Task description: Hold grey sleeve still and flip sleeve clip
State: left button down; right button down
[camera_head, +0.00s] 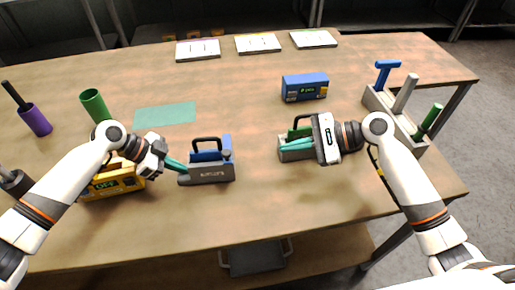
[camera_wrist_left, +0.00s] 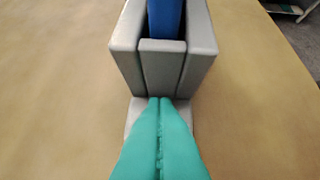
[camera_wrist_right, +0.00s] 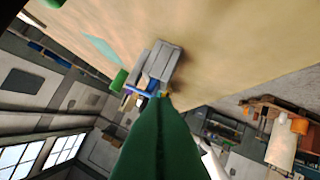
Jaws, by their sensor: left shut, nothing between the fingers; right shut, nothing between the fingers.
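One grey sleeve (camera_head: 212,174) with a blue block (camera_head: 224,146) and a black handle stands left of the table's middle. My left gripper (camera_head: 183,167), with teal fingers, is shut and empty at its left end. In the left wrist view the fingertips (camera_wrist_left: 160,100) meet or overlap the low grey ledge at the sleeve's end (camera_wrist_left: 148,62). A second grey sleeve (camera_head: 296,156) with a green block (camera_head: 298,132) stands to the right. My right gripper (camera_head: 283,147) is shut and empty, its fingers across this sleeve; contact is unclear. I cannot pick out the clip on either sleeve.
A yellow box (camera_head: 128,183) stands beside my left gripper. A blue box (camera_head: 305,87) stands behind the right sleeve. A grey rack with upright tools (camera_head: 407,132) stands at right. A purple cup (camera_head: 36,119) and green cup (camera_head: 94,104) are at left. The front middle is clear.

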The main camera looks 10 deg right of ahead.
jog(key=w+a+f, duration=0.1)
jog(key=a, duration=1)
jog(key=shift+a, duration=0.15)
jog(key=shift+w+r+m+g, duration=0.3)
jog(key=shift+r+m, duration=0.1)
jog(key=shift+r, duration=0.05)
jog(key=w+r+m+g, duration=0.4)
jog(key=w+m, duration=0.1)
jog(key=w, duration=0.3)
jog(key=shift+w+d+r, duration=0.25)
jog(key=shift+d+r, duration=0.1)
dwell(1.0)
jog(key=shift+r, duration=0.15)
dwell(1.2)
